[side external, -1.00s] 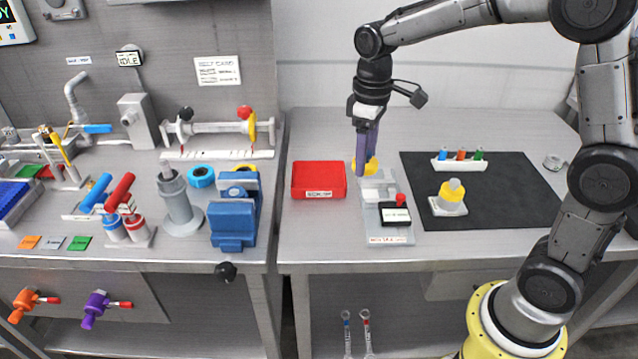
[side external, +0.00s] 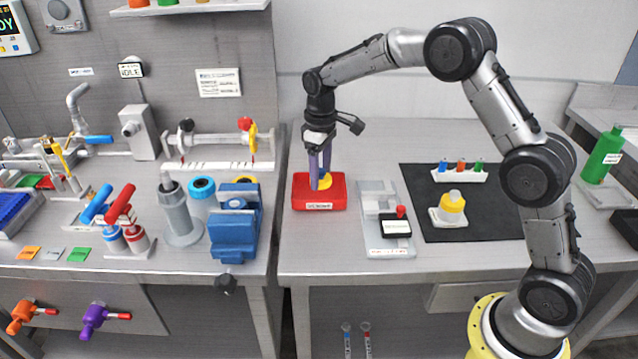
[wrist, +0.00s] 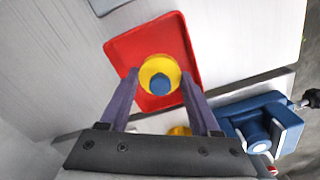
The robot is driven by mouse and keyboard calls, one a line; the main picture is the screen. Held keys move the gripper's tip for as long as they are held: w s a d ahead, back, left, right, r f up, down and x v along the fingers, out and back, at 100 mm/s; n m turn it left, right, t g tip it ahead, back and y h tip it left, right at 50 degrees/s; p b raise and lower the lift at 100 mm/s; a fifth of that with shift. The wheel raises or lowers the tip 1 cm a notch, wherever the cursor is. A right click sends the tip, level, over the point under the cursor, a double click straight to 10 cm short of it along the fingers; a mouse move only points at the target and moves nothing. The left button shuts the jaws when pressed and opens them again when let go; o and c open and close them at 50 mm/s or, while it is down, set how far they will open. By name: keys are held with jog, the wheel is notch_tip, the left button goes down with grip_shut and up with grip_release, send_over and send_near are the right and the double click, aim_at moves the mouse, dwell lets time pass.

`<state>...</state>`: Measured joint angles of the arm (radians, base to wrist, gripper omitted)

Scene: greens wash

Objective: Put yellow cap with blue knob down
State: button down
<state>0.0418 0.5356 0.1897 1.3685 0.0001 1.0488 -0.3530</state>
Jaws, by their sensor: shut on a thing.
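The yellow cap (wrist: 147,69) with its blue knob (wrist: 160,85) is between the fingers of my gripper (wrist: 160,82) in the wrist view. My gripper is shut on it. In the side view my gripper (side external: 320,184) points down into the red tray (side external: 300,198), and the yellow cap (side external: 327,183) shows beside the fingertips. The cap is over or in the tray. I cannot tell whether it touches the tray floor. The blue knob is hidden by the fingers in the side view.
A grey fixture (side external: 376,192) with a black-and-white label box stands right of the tray. A black mat (side external: 485,218) holds a yellow-collared part (side external: 452,205) and a white rack (side external: 460,176). A blue vise (side external: 234,235) stands left of the tray.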

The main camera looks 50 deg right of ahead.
aim_at(319, 195)
jog(key=shift+w+f, duration=0.2)
jog(key=shift+f, duration=0.05)
jog(key=shift+w+f, duration=0.1)
jog(key=shift+f, duration=1.5)
jog(key=shift+c, duration=0.5)
grip_release()
jog(key=shift+f, duration=0.15)
notch_tip(319, 195, up, 13)
jog(key=shift+f, duration=0.2)
